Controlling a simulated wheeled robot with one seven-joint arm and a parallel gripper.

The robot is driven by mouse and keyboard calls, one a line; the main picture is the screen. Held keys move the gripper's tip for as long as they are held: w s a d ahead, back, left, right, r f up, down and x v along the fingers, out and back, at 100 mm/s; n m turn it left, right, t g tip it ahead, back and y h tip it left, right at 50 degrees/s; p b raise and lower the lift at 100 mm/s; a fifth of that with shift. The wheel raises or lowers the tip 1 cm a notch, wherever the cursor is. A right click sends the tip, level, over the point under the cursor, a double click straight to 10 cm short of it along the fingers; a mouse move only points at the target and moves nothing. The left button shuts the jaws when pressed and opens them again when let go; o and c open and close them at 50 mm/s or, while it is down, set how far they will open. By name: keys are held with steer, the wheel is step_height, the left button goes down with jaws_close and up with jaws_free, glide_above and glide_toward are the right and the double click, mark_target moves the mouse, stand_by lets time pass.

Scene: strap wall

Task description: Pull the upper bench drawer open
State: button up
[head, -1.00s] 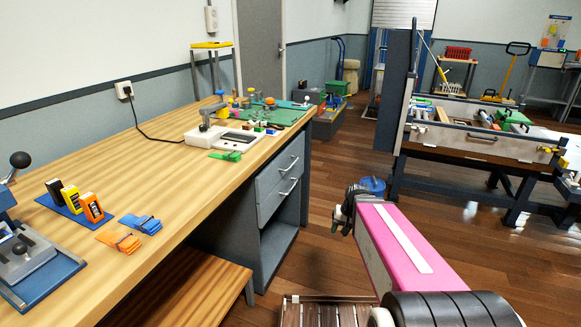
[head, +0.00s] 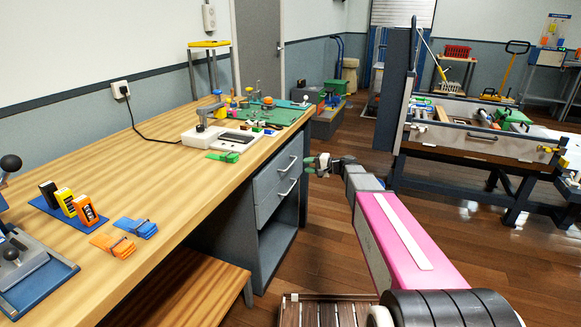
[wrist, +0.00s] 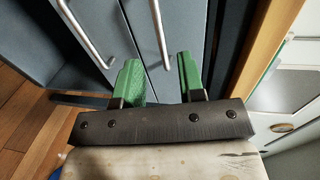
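The upper bench drawer (head: 268,175) is a grey front just under the wooden bench top, and it looks shut. Its silver bar handle (head: 287,164) also shows in the wrist view (wrist: 159,32). My gripper (head: 309,164) is just right of the drawer fronts in the head view, near the upper handle's height. In the wrist view its two green fingers (wrist: 158,62) are apart, with the upper handle's end in the gap between their tips. Nothing is held, and I cannot tell how far the handle is from the fingertips.
The lower drawer (head: 270,205) with its own bar handle (wrist: 85,30) is directly below, over an open shelf. The bench top (head: 190,180) carries small tools and clips. A low wooden bench (head: 195,287) stands in front.

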mark_target(291, 164)
steer(key=x, duration=0.9)
steer(key=shift+s, duration=0.1)
jaws_close()
